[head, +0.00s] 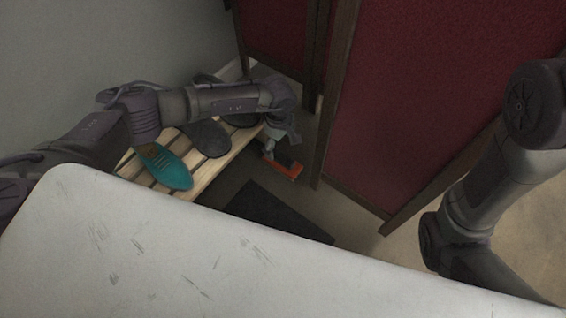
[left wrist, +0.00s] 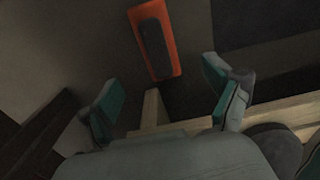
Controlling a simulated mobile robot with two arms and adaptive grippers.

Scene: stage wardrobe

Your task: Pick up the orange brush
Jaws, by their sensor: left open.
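The orange brush (head: 290,172) shows in the head view just past the end of the slatted wooden bench, partly hidden by my left gripper. In the left wrist view the brush (left wrist: 168,38) is a long orange block with a dark middle, slightly tilted, at the top centre. My left gripper (head: 280,147) is open and empty near the brush. In the left wrist view its teal-padded fingers (left wrist: 160,76) are spread wide, with the brush ahead of and between them, apart from both. My right arm shows at the right, but its gripper is out of view.
The slatted bench (head: 222,163) holds a teal shoe (head: 164,167) and dark shoes (head: 207,139). A black mat (head: 275,213) lies on the floor. Dark red folding screens (head: 405,95) stand close on the right of the brush. A grey wall is behind the bench.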

